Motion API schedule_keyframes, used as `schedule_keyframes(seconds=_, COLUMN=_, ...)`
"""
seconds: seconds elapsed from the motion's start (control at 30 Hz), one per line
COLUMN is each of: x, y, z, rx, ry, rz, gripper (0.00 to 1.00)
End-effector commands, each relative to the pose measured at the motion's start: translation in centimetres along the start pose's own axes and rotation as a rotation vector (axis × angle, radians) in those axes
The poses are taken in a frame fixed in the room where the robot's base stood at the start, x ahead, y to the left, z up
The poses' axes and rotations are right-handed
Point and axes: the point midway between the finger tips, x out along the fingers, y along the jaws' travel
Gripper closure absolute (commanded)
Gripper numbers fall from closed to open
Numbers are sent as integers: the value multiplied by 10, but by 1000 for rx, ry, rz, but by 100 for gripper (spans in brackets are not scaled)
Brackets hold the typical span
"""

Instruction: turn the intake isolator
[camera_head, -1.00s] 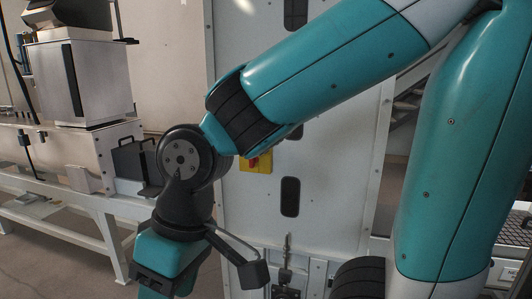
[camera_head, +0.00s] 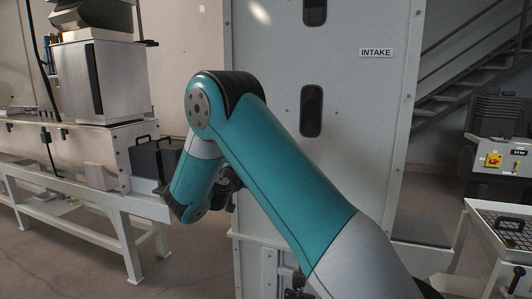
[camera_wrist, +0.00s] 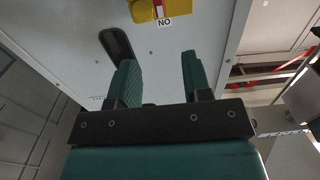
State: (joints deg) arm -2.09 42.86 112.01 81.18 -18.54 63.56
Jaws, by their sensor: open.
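The intake isolator, a yellow plate with a red handle (camera_wrist: 158,8), shows at the top edge of the wrist view, cut off by the frame. A small white label reading "NO" sits under it. My gripper (camera_wrist: 158,62) is open, with two green ridged fingers apart and nothing between them. The isolator lies beyond the fingertips, apart from them. In the head view the isolator is hidden behind my arm, and the fingers cannot be made out. The tall grey cabinet (camera_head: 350,130) carries an "INTAKE" sign (camera_head: 376,53).
The cabinet has dark slotted recesses (camera_head: 311,110). Another yellow and red switch (camera_head: 493,160) is on equipment at the far right. A metal tank on a white frame (camera_head: 75,150) stands at the left, with a dark box (camera_head: 155,160) beside it. Stairs (camera_head: 480,90) rise behind.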

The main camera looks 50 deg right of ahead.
Motion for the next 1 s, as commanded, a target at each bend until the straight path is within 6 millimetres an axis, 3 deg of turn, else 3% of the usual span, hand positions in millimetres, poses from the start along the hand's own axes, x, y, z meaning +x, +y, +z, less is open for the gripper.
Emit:
schedule_keyframes(seconds=0.4, x=96, y=2, z=-3, rx=0, ry=-2, rz=6, gripper=55)
schedule_keyframes(seconds=0.6, x=132, y=2, z=-2, rx=-1, ry=-2, rz=4, gripper=55)
schedule_keyframes(seconds=0.8, x=150, y=1, z=0, rx=-1, ry=-4, rz=2, gripper=55)
schedule_keyframes(seconds=1.0, x=154, y=1, z=1, rx=-2, ry=-3, rz=1, gripper=55)
